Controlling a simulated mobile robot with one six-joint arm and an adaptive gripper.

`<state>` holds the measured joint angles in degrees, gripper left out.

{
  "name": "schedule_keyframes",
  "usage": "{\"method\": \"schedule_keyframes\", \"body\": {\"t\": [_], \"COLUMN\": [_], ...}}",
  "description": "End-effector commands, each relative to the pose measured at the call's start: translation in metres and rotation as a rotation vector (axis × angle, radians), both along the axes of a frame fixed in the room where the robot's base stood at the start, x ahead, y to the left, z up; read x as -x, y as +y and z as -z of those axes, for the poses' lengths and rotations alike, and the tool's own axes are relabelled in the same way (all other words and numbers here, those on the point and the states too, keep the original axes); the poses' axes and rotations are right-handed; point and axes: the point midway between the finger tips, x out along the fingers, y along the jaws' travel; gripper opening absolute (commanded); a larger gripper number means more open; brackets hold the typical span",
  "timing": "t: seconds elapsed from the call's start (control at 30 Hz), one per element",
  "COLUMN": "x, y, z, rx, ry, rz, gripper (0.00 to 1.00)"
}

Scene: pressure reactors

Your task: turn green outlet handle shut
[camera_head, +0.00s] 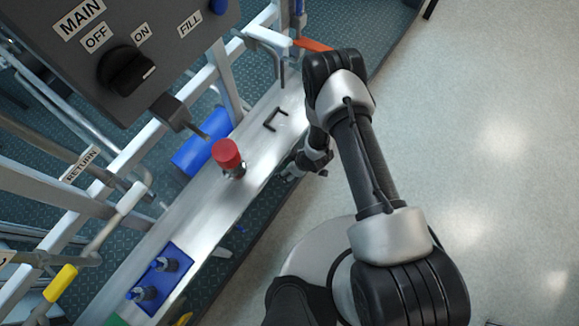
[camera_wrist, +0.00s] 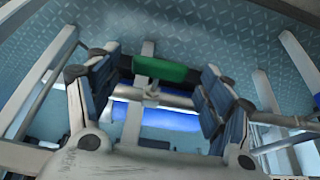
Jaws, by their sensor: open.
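The green outlet handle (camera_wrist: 160,69) shows in the wrist view as a short green bar lying crosswise, just beyond and between the fingers of my gripper (camera_wrist: 160,85). The fingers stand wide apart, one on each side, with no clear contact on the handle. A metal pipe and valve stem (camera_wrist: 150,95) run below the handle in the picture. In the head view my gripper (camera_head: 296,170) is low beside the steel beam, partly hidden by my arm. I cannot make out the outlet handle there.
A red knob (camera_head: 228,154) stands on the steel beam (camera_head: 205,210). A dark control panel (camera_head: 150,35) with a black rotary switch (camera_head: 126,70) hangs at upper left, above white frame bars. An orange handle (camera_head: 314,44) lies near my elbow. Open floor (camera_head: 490,150) is on the right.

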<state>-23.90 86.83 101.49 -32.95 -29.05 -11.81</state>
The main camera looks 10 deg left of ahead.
Motion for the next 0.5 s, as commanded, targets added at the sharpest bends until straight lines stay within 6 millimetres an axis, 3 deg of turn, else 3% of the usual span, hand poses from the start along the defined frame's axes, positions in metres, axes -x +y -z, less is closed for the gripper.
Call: {"method": "schedule_keyframes", "body": {"t": [0.3,0.5], "x": [-0.0008,-0.0007], "y": [0.0011,0.001], "z": [0.0019,0.0019], "rx": [0.0,0.0], "ry": [0.0,0.0], "rz": [0.0,0.0], "gripper": [0.73,0.6]}}
